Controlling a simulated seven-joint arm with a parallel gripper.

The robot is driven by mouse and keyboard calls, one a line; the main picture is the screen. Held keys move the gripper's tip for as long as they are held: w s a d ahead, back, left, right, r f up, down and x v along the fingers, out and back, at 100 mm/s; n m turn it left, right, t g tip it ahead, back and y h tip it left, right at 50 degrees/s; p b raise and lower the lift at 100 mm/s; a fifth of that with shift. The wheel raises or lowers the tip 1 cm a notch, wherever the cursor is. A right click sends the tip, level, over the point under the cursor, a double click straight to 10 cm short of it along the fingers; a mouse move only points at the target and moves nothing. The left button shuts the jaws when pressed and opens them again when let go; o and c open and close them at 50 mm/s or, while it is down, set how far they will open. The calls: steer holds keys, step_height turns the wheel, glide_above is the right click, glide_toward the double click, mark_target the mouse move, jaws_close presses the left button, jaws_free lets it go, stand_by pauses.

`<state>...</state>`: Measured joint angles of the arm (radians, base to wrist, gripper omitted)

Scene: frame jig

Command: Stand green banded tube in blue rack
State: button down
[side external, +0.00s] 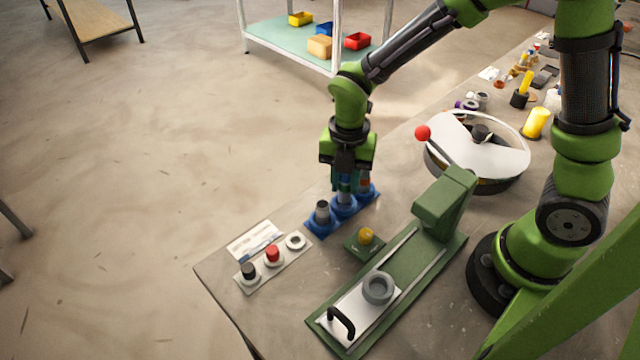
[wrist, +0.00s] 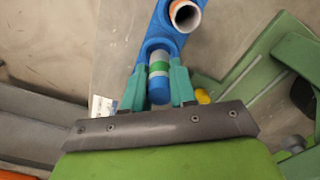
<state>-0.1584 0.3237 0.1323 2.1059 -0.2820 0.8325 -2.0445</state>
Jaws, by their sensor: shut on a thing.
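The green banded tube (wrist: 159,68) is between my gripper's teal fingers (wrist: 158,88). It shows a green band, pale grey sections and a blue end. My gripper (side external: 345,183) is shut on it, above the middle socket of the blue rack (side external: 325,229). The tube is upright in the side view, its lower end at the middle socket; I cannot tell how deep it sits. The rack also shows in the wrist view (wrist: 163,24). A dark-topped grey tube (side external: 322,207) stands in the near socket, and a tube with an orange-red band (side external: 366,181) in the far one.
A green slide fixture (side external: 440,240) with a grey ring (side external: 378,287) is right of the rack. A yellow button (side external: 365,236) is close by. A plate with black and red knobs (side external: 273,254) is at front left. A round white-topped bowl (side external: 485,145) stands behind.

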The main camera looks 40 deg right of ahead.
steer(key=shift+f, duration=0.15)
steer(key=shift+f, duration=1)
steer(key=c, duration=0.7)
jaws_free()
steer(key=shift+r, duration=0.1)
steer(key=shift+r, duration=0.7)
steer(key=shift+r, duration=0.1)
